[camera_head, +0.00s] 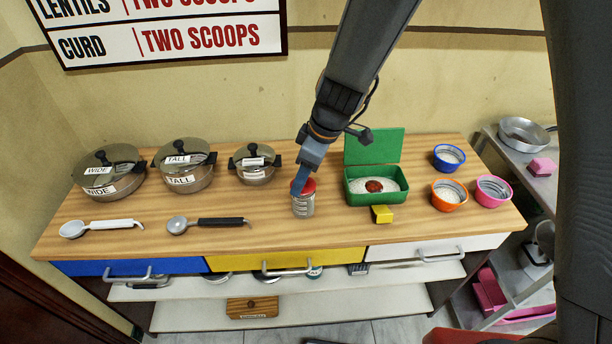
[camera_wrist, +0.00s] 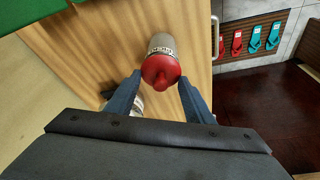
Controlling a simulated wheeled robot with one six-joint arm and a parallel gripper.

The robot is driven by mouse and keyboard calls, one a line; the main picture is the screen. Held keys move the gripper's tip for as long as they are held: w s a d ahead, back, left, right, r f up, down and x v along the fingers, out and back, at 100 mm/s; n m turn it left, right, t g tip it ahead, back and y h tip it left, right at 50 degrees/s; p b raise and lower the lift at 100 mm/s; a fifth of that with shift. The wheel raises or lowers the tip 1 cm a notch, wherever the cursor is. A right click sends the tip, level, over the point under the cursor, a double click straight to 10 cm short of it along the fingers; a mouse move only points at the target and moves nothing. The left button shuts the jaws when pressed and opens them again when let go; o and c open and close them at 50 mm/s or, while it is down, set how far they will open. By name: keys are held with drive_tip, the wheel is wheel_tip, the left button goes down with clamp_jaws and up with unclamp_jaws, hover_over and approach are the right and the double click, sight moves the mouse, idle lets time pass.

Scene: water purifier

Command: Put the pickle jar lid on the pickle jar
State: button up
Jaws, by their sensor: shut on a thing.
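The pickle jar (camera_head: 303,208) is a small clear jar with a label, standing upright near the middle of the wooden counter. The red pickle jar lid (camera_head: 309,186) is at the jar's mouth. In the wrist view the lid (camera_wrist: 160,70), with a raised knob, lines up with the labelled jar (camera_wrist: 160,42). I cannot tell whether the lid rests fully on the rim. My gripper (camera_head: 299,184) comes down from above and is shut on the lid. In the wrist view its blue fingers (camera_wrist: 160,88) are on both sides of the lid.
Lidded pots (camera_head: 255,170) stand left and behind. A black-handled spoon (camera_head: 215,222) lies left. Small bowls (camera_head: 449,195) stand farther right. The counter's front strip is mostly clear.

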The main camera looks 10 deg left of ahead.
drive_tip(key=shift+f+b, duration=0.65)
drive_tip(key=shift+b, duration=0.3)
idle(0.5)
drive_tip(key=o, duration=0.7)
drive_tip(key=shift+o, duration=0.2)
drive_tip(key=p+v, duration=0.5)
drive_tip(key=v, duration=0.6)
idle(0.5)
drive_tip(key=s+d+f+m+h+b, duration=0.1)
drive_tip(key=s+d+m, duration=0.2)
drive_tip(key=d+m, duration=0.2)
drive_tip(key=s+d+f+m+h+b, duration=0.1)
drive_tip(key=d+m, duration=0.4)
drive_tip(key=d, duration=0.7)
drive_tip(key=s+d+f+m+h+b, duration=0.1)
drive_tip(key=s+d+m, duration=0.3)
drive_tip(key=d, duration=0.4)
drive_tip(key=shift+s+d+m+t+b, duration=0.35)
drive_tip(key=shift+d+m+t+b, duration=0.05)
drive_tip(key=shift+m+b, duration=0.5)
